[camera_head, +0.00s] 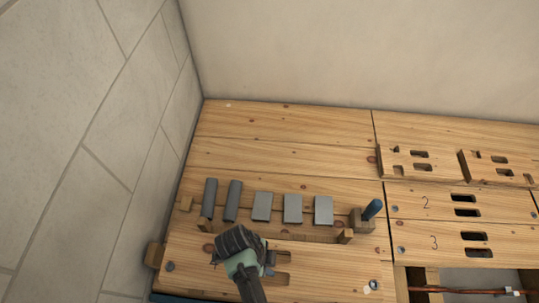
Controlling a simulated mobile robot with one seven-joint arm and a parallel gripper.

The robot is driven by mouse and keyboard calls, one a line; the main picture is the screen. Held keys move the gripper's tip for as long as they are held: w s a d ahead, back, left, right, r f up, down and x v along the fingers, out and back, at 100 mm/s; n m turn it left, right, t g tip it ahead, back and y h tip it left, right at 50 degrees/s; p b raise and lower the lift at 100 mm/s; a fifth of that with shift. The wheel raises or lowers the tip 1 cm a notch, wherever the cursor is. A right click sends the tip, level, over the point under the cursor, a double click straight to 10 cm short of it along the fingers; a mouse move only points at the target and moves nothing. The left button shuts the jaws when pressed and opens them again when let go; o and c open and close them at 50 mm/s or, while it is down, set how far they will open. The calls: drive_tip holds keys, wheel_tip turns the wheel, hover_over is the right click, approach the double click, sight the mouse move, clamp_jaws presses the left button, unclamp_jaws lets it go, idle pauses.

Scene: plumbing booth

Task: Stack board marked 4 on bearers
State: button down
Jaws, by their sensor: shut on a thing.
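A wooden board (325,270) with a blue-grey screw at each end lies at the lower left. Its slots show just right of my gripper (262,262); any number on it is hidden. My green and dark gripper is shut on this board near its slots. Small wooden blocks, possibly the bearers, show at the board's far edge: one at the left (204,226) and one at the right (346,236). Another wooden block (155,255) sticks out past the board's left end. I cannot tell whether the board rests on them.
Boards marked 2 (428,202) and 3 (434,242) lie to the right, with an opening and a copper pipe (460,291) below. Several grey pieces (293,208) stand in a row behind the held board. A blue-handled tool (372,209) stands in a block. A tiled wall (90,150) bounds the left.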

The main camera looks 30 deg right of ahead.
drive_tip(key=shift+f+b, duration=0.9)
drive_tip(key=shift+f, duration=0.2)
drive_tip(key=shift+r, duration=0.1)
drive_tip(key=shift+p, duration=0.5)
drive_tip(key=shift+w+f, duration=0.1)
drive_tip(key=shift+f, duration=0.1)
drive_tip(key=shift+f+b, duration=0.35)
drive_tip(key=shift+b, duration=0.1)
drive_tip(key=shift+f, duration=0.35)
drive_tip(key=shift+f+b, duration=0.35)
drive_tip(key=shift+b, duration=0.1)
drive_tip(key=shift+f, duration=0.55)
